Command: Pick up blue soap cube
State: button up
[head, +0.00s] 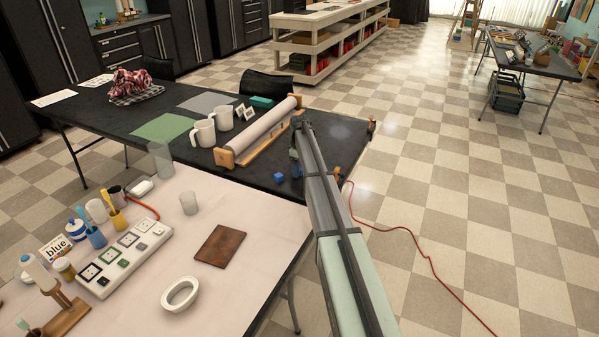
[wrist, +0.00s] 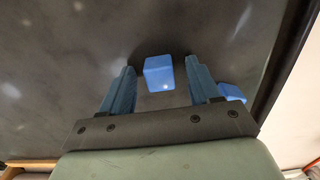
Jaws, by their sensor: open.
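In the head view, a small blue cube (head: 278,177) lies on the dark table near its front edge. My gripper (head: 296,166) is just right of it, pointing down, partly masked by my arm. In the wrist view, my gripper (wrist: 161,68) is open with blue fingers. A blue block (wrist: 159,74) shows in the gap between the fingertips, apart from both. A second blue block (wrist: 232,93) shows right of the right finger, partly covered by it. I cannot tell which of the two is the cube in the head view.
A paper roll on a wooden holder (head: 258,135) lies close behind the cube on the dark table (head: 345,155). White mugs (head: 203,133) stand to its left. A pale table (head: 255,210) in front holds a brown board (head: 220,246) and a white oval dish (head: 181,294).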

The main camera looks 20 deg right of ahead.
jog(key=c, duration=1.1)
jog(key=shift+r, duration=0.1)
